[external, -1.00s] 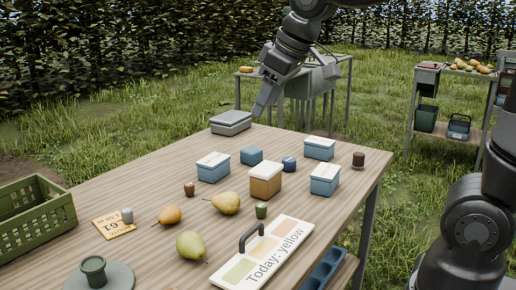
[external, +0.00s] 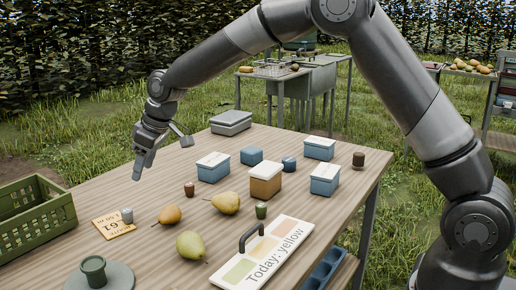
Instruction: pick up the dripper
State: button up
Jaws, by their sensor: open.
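A dark green cup-shaped thing (external: 93,270) stands upright on a grey round plate (external: 118,278) at the near left of the wooden table. It looks most like the dripper, but I cannot tell for sure. My gripper (external: 142,168) is open and points down above the table's far left edge. It is empty, well apart from the cup-shaped thing and behind it in the picture. Nothing hides the cup-shaped thing.
A green crate (external: 38,222) is at the left. Pears (external: 192,246), small cups, a price card (external: 113,226) and a sign board with a handle (external: 265,255) lie nearby. Several lidded boxes (external: 213,168) and a grey case (external: 231,122) stand farther back.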

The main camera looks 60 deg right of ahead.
send_near(127, 210)
jog(key=x, duration=1)
jog(key=shift+f, duration=0.3)
jog(key=shift+c, duration=0.2)
jog(key=c, duration=1.1)
jog(key=shift+r, duration=0.1)
